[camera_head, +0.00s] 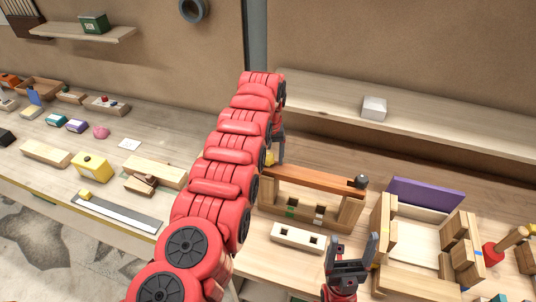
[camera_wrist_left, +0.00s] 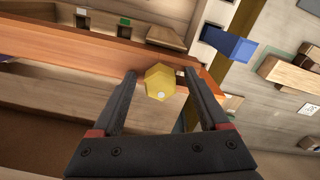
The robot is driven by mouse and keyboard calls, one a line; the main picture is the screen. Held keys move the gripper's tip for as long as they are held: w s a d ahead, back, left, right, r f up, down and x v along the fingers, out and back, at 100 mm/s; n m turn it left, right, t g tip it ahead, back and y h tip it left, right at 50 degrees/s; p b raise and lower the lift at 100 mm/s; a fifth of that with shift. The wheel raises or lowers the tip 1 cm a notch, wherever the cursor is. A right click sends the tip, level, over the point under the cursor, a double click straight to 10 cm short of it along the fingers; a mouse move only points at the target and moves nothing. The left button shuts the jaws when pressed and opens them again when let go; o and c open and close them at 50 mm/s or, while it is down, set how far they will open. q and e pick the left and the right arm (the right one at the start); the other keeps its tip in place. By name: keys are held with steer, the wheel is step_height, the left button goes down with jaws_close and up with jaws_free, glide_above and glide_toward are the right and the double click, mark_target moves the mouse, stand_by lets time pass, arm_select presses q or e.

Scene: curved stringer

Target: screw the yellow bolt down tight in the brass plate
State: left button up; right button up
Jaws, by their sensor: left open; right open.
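The yellow bolt (camera_wrist_left: 160,80) shows its hexagonal head between the fingertips of my left gripper (camera_wrist_left: 159,76) in the left wrist view. The fingers stand apart on either side of the head. In the head view a bit of the yellow bolt (camera_head: 269,157) shows beside my left gripper (camera_head: 279,149), mostly behind my red arm. The bolt is at the left end of a reddish-brown wooden bar (camera_head: 318,179). I cannot make out the brass plate clearly; bolt head and fingers cover that spot. My right gripper (camera_head: 350,254) is open and empty, low in the head view.
The bar rests on a wooden frame (camera_head: 300,201). A pale block with square holes (camera_head: 298,237) lies in front of it. A wooden jig (camera_head: 417,240) with a purple board (camera_head: 424,193) stands right of my right gripper. A blue piece (camera_wrist_left: 230,43) shows near the bar.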

arm_select(q)
jaws_close()
steer(key=shift+m, duration=1.2)
steer(key=m+b, duration=0.1)
steer(key=m, duration=0.1)
steer(key=f+m+b, duration=0.1)
steer(key=b, duration=0.1)
steer(key=shift+m, duration=0.4)
steer(key=shift+m+b, duration=0.45)
steer(key=shift+m, duration=0.15)
steer(key=shift+s+r+m, duration=0.15)
steer(key=shift+r+m, duration=0.05)
steer(key=shift+m, duration=0.2)
